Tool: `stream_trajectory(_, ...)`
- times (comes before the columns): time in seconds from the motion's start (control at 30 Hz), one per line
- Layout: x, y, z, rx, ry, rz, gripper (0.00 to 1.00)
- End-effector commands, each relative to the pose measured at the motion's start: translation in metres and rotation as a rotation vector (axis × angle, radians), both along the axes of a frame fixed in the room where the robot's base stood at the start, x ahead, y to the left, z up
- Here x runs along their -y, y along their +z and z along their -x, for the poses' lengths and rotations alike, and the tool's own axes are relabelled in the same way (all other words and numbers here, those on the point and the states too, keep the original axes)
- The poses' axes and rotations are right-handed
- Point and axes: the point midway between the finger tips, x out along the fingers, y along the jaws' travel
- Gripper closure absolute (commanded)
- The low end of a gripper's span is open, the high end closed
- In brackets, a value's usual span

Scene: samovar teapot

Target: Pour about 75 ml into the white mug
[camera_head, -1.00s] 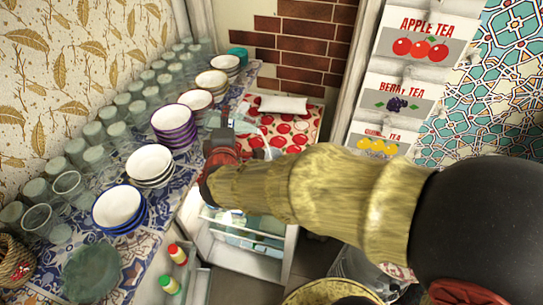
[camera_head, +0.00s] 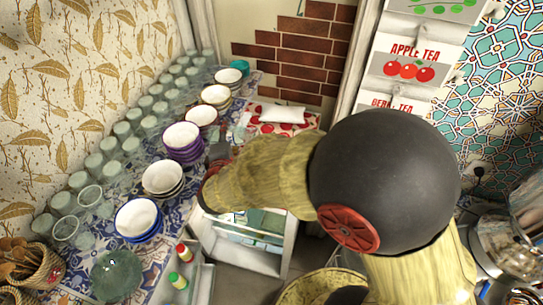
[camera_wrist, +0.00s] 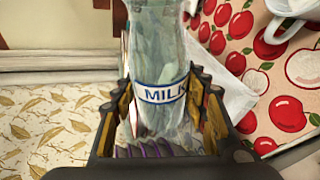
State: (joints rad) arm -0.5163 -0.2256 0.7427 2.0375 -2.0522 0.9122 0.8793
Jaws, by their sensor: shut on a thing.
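A clear glass bottle (camera_wrist: 158,55) with a blue-edged "MILK" label stands out in the wrist view. My gripper (camera_wrist: 160,112) is shut around its lower part, with a finger on each side. Whether it holds liquid is hard to tell. A white mug (camera_wrist: 290,7) with its handle toward the bottle is partly in view at the top right of the wrist view, apart from the bottle. Its inside is not visible. In the head view my gripper is mostly hidden behind my arm, beside the stacked bowls, and I cannot make out the mug.
A red-apple cloth (camera_wrist: 225,30) carries a folded white napkin (camera_head: 283,113). Stacked bowls, such as the purple stack (camera_head: 182,140), and several glasses (camera_head: 108,147) line the counter at left. A brick wall (camera_head: 300,57) is behind. Tea boxes (camera_head: 412,72) stand at right.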

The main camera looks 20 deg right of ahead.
Motion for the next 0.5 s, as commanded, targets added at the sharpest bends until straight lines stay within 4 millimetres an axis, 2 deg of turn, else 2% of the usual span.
stream_trajectory(0.5, -0.002, 0.009, -0.001, -0.039, -0.001, 0.064, 0.93)
